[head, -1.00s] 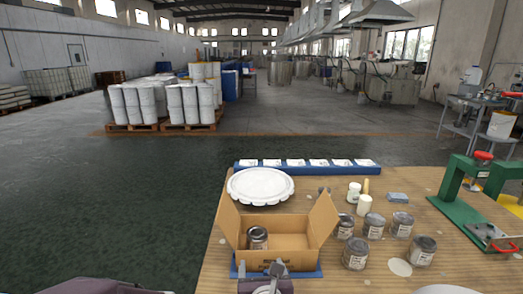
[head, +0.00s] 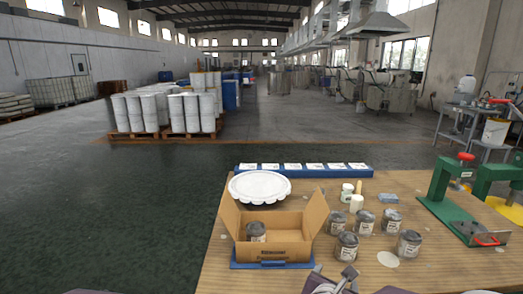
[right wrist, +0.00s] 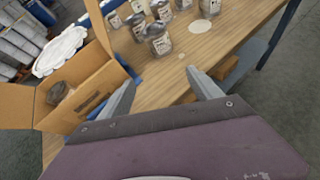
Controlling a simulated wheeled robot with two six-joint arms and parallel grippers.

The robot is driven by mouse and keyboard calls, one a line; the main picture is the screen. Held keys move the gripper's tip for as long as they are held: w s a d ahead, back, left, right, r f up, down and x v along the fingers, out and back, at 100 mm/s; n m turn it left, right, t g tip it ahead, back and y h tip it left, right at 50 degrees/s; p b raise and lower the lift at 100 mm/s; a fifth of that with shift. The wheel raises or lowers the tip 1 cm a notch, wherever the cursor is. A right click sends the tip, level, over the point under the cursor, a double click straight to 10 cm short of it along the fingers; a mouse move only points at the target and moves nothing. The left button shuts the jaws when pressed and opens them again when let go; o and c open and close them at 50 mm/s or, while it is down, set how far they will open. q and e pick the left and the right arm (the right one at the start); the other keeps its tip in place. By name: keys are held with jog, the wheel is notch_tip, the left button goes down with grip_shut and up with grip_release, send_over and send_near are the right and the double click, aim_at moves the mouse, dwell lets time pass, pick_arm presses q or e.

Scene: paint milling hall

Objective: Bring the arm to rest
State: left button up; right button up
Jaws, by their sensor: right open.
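My right gripper (head: 340,281) shows at the bottom of the head view, just right of the box's front corner. In the right wrist view its two grey fingers (right wrist: 160,92) are spread apart with nothing between them, above the table's front edge. An open cardboard box (head: 272,249) stands on a blue base on the table, with a grey can (head: 256,232) inside at its left. The box also shows at the left of the right wrist view (right wrist: 100,79). My left gripper is not in view.
Several cans (head: 346,246) stand right of the box. A white scalloped lid (head: 259,186) lies behind it, before a blue strip (head: 303,169). A green press (head: 452,205) stands at the right. The wooden table (head: 412,273) has bare patches near its front.

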jog(key=s+d+f+m+g+h, duration=0.2)
jog(key=s+d+f+m+g, duration=0.3)
jog(key=s+d+m, duration=0.3)
jog(key=s+a+f+m+g+y, duration=0.2)
jog(key=s+f+m+g+y, duration=0.3)
jog(key=s+m, duration=0.55)
jog(key=w+a+f+m+y, duration=0.2)
jog(key=a+f+m, duration=0.1)
jog(key=a+m, duration=0.55)
notch_tip(320, 180, up, 13)
jog(key=d+m+p, duration=0.1)
jog(key=m+p, duration=0.1)
jog(key=p, duration=1)
jog(key=shift+w+d+y+p, duration=0.2)
jog(key=shift+w+y+p, duration=0.1)
jog(key=shift+y+p, duration=0.1)
